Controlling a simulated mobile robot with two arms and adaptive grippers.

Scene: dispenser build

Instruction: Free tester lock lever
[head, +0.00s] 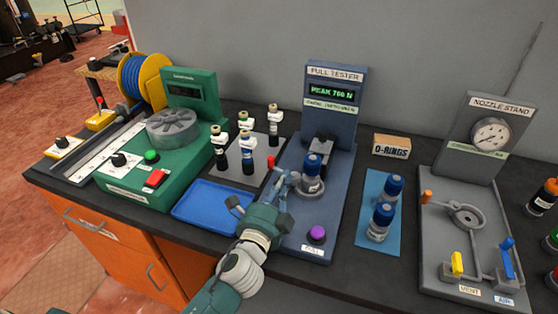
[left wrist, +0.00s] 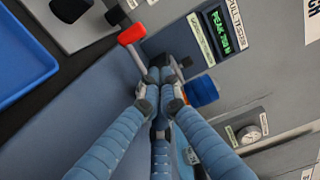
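The pull tester (head: 333,110) is a blue-grey stand with a green display reading PEAK 760 N. Its lock lever (head: 270,162) has a red knob and stands at the left side of the tester bed; it also shows in the left wrist view (left wrist: 132,35). My left gripper (head: 282,182) reaches it from the front. In the left wrist view its fingers (left wrist: 160,77) come together on the lever's grey stem, below the red knob. The fingertips hide part of the stem. A blue-capped bottle (head: 312,170) stands upright in the tester, just right of the fingers. My right gripper is not in view.
A blue tray (head: 208,203) lies left of my gripper, with a grey plate of several bottles (head: 247,152) behind it. A purple button (head: 317,234) is at the tester's front. Two blue-capped bottles (head: 382,218) stand on a blue mat, and the nozzle stand (head: 483,160) is right.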

